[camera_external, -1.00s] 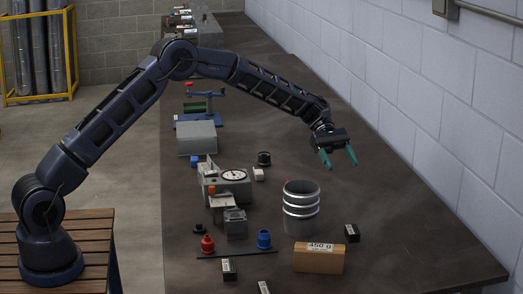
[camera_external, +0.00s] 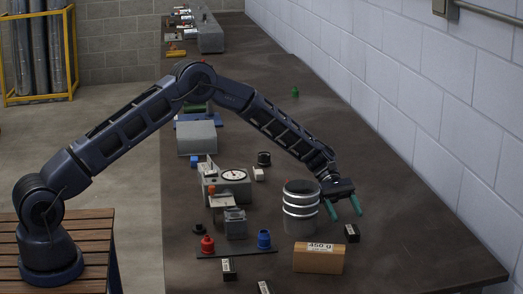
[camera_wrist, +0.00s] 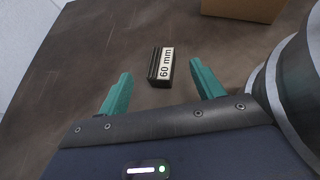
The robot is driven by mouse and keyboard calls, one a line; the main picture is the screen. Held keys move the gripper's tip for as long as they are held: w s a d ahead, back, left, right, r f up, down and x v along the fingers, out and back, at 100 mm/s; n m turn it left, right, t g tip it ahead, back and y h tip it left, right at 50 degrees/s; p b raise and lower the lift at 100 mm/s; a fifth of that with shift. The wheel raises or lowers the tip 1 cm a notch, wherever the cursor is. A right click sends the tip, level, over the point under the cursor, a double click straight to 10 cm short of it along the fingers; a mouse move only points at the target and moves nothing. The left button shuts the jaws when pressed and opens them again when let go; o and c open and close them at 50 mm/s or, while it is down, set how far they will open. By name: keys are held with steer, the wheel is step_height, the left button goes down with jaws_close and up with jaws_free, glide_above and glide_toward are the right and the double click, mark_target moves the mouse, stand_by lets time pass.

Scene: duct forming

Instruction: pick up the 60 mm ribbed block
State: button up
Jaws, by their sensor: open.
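The 60 mm ribbed block (camera_wrist: 156,68) is small and black, with a white label reading "60 mm". In the wrist view it lies on the table between and beyond my fingertips, touching neither. In the external view a small dark block with a pale label (camera_external: 352,233) lies just below my gripper, right of the metal cylinder. My gripper (camera_external: 346,216) has two teal fingers, spread open and empty, above the table. It also shows in the wrist view (camera_wrist: 156,82).
A ribbed metal cylinder (camera_external: 300,207) stands close to the left of my gripper; it shows at the right edge of the wrist view (camera_wrist: 297,85). A brown box marked 450 g (camera_external: 319,260) lies nearer the camera. The table (camera_external: 420,245) to the right is clear.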

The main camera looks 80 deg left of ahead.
mark_target(352, 229)
steer(key=x, duration=0.5)
steer(key=shift+a+f, duration=0.2)
steer(key=shift+f, duration=0.1)
jaws_close()
